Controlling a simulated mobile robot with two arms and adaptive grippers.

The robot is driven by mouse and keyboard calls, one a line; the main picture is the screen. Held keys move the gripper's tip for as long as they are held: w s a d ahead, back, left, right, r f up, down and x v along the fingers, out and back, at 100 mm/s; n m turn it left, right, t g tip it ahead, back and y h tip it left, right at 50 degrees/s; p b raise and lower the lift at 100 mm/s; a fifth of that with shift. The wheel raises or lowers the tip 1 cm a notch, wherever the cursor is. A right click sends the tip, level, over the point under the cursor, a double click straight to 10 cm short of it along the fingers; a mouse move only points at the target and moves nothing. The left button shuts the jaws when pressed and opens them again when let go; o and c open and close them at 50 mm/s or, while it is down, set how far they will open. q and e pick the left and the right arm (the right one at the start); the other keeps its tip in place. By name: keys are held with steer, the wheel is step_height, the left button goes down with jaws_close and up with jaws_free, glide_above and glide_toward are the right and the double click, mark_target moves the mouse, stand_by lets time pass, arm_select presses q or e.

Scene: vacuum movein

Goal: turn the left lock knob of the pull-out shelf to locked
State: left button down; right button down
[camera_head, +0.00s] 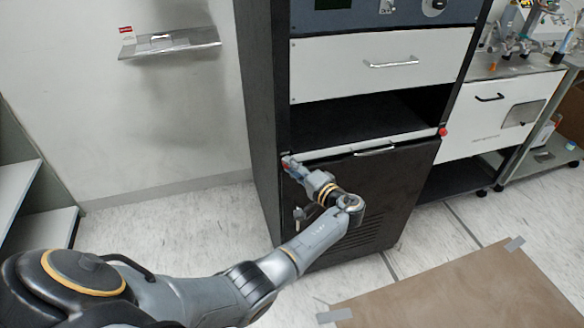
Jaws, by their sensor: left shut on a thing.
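The pull-out shelf (345,144) sits in the open bay of a black rack, its pale front edge level with the rack front. A red lock knob (443,132) shows at the right end of that edge. The left lock knob is at the left end, mostly hidden by my left gripper (287,162); a bit of red shows there. My left gripper is shut on the left lock knob. The knob's turn angle cannot be made out. My right gripper is not in view.
The black rack (262,120) has a white drawer (375,65) above the bay and a dark door (385,190) below. A wall shelf (170,42) is at left, a lab cart (500,105) at right. A brown mat (465,295) lies on the floor.

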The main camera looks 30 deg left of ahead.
arm_select(q)
steer(key=c, duration=1.1)
jaws_free()
